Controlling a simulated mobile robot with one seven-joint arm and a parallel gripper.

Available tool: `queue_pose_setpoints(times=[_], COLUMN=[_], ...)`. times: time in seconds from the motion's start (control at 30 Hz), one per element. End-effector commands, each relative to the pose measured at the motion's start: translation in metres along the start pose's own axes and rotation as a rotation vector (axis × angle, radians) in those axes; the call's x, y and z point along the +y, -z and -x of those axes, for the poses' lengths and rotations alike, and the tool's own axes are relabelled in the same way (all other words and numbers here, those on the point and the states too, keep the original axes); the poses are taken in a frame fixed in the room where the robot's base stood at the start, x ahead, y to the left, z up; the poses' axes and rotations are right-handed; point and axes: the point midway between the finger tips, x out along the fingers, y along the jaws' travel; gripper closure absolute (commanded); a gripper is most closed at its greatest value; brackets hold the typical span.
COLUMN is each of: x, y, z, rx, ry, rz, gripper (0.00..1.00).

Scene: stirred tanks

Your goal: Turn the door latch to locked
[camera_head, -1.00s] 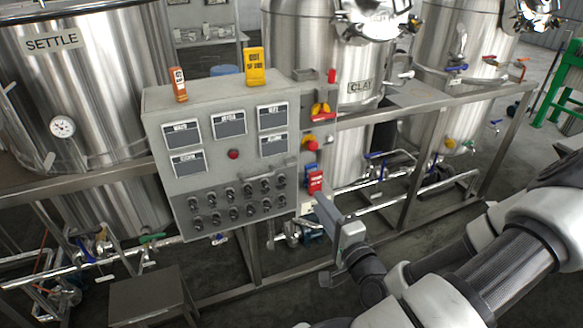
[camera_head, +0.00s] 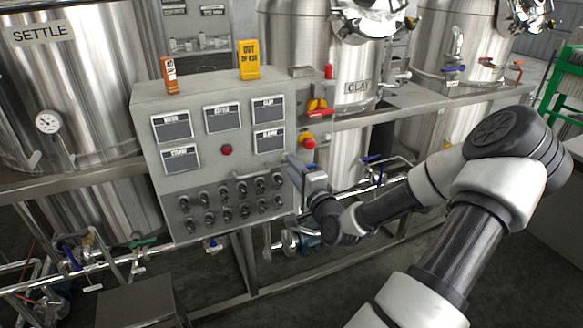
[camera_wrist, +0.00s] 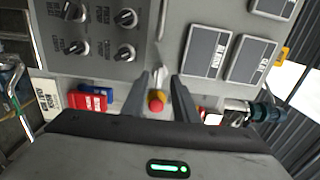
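The grey control box (camera_head: 140,108) stands left of centre in the head view. Its front carries dark label plates, a red button and rows of black knobs. My gripper (camera_head: 291,163) is at the right edge of this front. In the wrist view my gripper (camera_wrist: 158,77) has its two fingers apart, pointing at the box. A small pale lever-like piece (camera_wrist: 159,74), possibly the door latch, shows between the fingertips; I cannot tell whether they touch it. In the head view that spot is hidden by my gripper.
A red-and-yellow button (camera_head: 309,141) sits on the box's right side, close to my gripper. Red and blue tags (camera_wrist: 91,100) hang beside it in the wrist view. Steel tanks and pipes surround the box.

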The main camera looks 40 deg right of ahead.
Motion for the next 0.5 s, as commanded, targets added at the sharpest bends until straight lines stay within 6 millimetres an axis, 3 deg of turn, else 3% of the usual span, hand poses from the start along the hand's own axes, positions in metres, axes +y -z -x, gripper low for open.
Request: queue_pose_setpoints(times=[0.13, 0.43, 0.5], x=[0.0002, 0.0002, 0.0002], y=[0.0001, 0.0, 0.0], z=[-0.0115, -0.0139, -0.0138], rx=[0.001, 0.001, 0.001], ry=[0.001, 0.0, 0.0], rz=[-0.001, -0.001, -0.001], gripper=[0.73, 0.73, 0.82])
